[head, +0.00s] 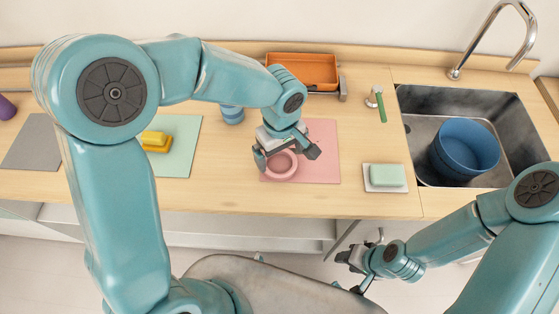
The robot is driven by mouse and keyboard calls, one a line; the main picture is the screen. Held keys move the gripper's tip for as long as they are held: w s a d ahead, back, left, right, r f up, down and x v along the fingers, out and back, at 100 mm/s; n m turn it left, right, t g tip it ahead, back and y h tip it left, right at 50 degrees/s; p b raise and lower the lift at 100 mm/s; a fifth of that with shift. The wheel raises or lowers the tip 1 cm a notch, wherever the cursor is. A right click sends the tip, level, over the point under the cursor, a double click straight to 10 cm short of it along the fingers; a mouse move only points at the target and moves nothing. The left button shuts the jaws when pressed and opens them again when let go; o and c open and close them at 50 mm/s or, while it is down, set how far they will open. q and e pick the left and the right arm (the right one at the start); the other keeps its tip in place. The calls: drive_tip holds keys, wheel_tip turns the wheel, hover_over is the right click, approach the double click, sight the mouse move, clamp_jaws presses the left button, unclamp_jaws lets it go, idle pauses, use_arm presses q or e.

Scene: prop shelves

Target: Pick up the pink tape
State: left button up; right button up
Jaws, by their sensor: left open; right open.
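The pink tape (281,173) is a ring lying on a pink mat (325,150) in the middle of the counter. My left gripper (287,160) is open above it, with one finger at the left of the ring and the other at its upper right. The gripper hides the far part of the ring. I cannot tell whether the fingers touch it. My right gripper (356,277) is open and empty, low in front of the counter and away from the tape.
A green sponge (387,176) on a white dish lies to the right, before a sink (429,110) with a blue bucket (464,147). An orange tray (304,70) stands behind. A yellow object (155,141) rests on a green mat (180,160). Bare counter surrounds the pink mat.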

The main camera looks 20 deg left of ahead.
sight(281, 167)
use_arm(q)
wheel_tip(281, 167, down, 3)
drive_tip(key=shift+w+f, duration=0.1)
drive_tip(key=shift+w, duration=0.05)
drive_tip(key=shift+a+f, duration=0.1)
drive_tip(key=shift+f, duration=0.25)
drive_tip(key=shift+c, duration=0.3)
drive_tip(key=c, duration=1)
